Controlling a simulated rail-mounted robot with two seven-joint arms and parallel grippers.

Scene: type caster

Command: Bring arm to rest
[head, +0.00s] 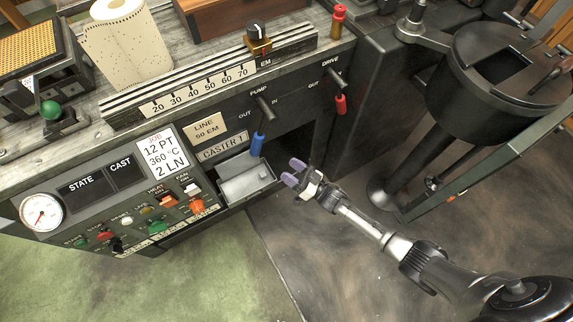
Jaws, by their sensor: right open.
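My right gripper (294,174) is open and looks empty, with purple-grey fingertips. Its arm comes in from the lower right. It hangs in front of the caster's dark lower opening, just right of the metal tray (247,183), and appears apart from it. The caster front (290,95) carries a blue-handled PUMP lever (257,145) and a red-handled DRIVE lever (341,104), both pointing down. My left gripper is not in view.
A paper roll (127,45) stands at upper left. A control panel with a gauge (41,212) is at lower left. A black round pot (510,75) stands at right. The floor below is clear.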

